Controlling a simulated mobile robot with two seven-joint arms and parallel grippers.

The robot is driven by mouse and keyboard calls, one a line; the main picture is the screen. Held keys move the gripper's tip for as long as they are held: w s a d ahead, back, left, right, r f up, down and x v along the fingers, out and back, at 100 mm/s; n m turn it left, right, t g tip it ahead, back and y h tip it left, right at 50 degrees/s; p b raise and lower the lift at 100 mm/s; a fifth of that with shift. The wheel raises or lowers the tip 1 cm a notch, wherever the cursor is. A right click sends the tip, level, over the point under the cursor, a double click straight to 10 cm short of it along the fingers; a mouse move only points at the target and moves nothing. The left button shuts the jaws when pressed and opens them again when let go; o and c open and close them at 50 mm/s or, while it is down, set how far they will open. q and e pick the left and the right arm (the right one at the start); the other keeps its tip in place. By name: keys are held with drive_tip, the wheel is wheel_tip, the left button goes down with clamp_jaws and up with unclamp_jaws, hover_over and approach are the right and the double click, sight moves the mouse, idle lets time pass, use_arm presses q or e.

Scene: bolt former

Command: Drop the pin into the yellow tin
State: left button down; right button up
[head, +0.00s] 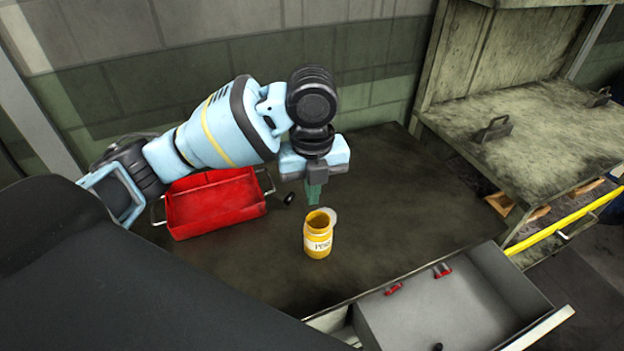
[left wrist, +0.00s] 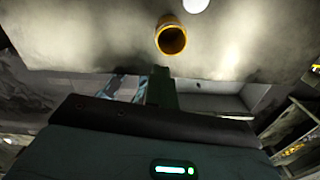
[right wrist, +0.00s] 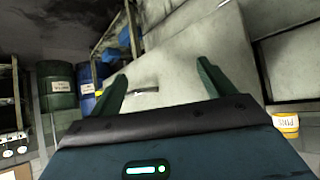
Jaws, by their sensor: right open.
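The yellow tin (head: 318,240), with a white label, stands upright and open on the dark bench, and a pale round lid (head: 329,215) is beside its mouth. My left gripper (head: 314,195) is just above and behind the tin, fingers down. In the left wrist view its green fingers (left wrist: 161,85) are together, and the tin's open mouth (left wrist: 172,40) lies beyond them. I see no pin between them. A small dark piece (head: 289,198) lies on the bench left of the gripper; I cannot tell if it is the pin. My right gripper (right wrist: 160,85) is open and empty.
A red tray (head: 215,203) with wire handles sits on the bench at left. An open drawer (head: 455,305) at the front right holds small red pieces (head: 442,270) and a dark one. The bench right of the tin is clear.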

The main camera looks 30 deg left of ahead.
use_arm(q)
drive_tip(key=shift+f, duration=1.45)
drive_tip(key=c, duration=1.7)
unclamp_jaws()
drive_tip(key=shift+r, duration=0.1)
wheel_tip(320, 180, up, 8)
drive_tip(key=shift+f, duration=0.2)
